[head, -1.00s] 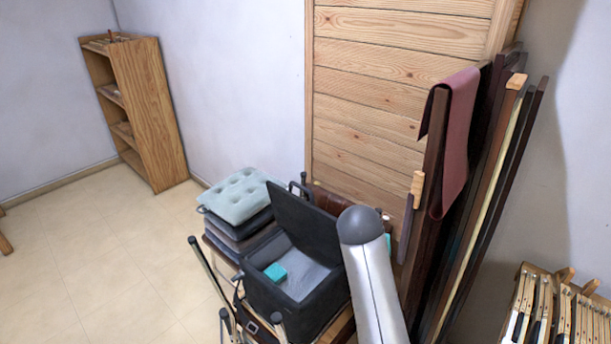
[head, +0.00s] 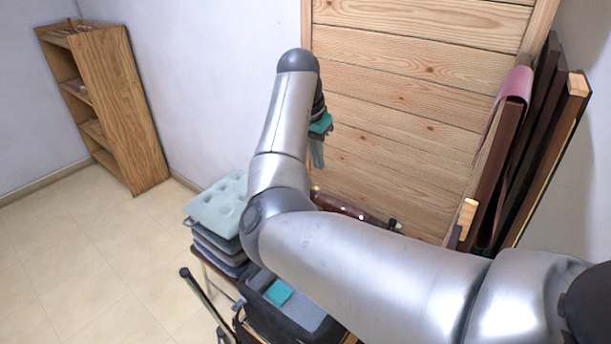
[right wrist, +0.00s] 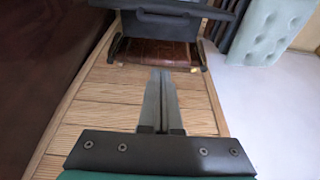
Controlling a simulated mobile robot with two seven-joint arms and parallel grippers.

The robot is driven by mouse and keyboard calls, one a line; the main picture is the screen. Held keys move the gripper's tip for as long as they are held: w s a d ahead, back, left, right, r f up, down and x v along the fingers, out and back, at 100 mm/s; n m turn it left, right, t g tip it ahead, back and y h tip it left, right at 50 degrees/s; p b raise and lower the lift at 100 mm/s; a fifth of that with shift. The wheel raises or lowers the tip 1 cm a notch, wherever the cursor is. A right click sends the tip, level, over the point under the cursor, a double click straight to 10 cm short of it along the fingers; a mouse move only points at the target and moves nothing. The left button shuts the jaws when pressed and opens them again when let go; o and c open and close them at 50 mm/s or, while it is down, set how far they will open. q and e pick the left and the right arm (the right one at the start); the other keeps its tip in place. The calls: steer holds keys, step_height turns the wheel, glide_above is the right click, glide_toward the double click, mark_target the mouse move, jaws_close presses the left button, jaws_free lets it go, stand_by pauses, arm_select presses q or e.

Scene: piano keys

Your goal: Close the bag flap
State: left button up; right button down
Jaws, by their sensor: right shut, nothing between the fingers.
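The dark bag (head: 252,312) stands low in the head view, with a teal item (head: 279,292) inside its open top. My right arm covers much of the bag and hides its flap there. In the right wrist view, a dark panel with a handle, which looks like the raised flap (right wrist: 165,24), lies at the top edge. My right gripper (right wrist: 160,75) is shut and empty, its fingertips pointing toward that panel and apart from it. In the head view the right gripper (head: 317,155) hangs in front of the wooden boards, above the bag. My left gripper is out of view.
Stacked cushions (head: 218,205) sit left of the bag. A brown leather case (right wrist: 160,54) lies behind it, against the wooden boards (head: 420,90). Dark planks (head: 530,130) lean at the right. A shelf (head: 110,105) stands far left; the floor there is clear.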

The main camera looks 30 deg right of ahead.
step_height(320, 180, down, 9)
steer(key=s+a, duration=0.1)
steer(key=shift+p, duration=0.35)
stand_by(0.6)
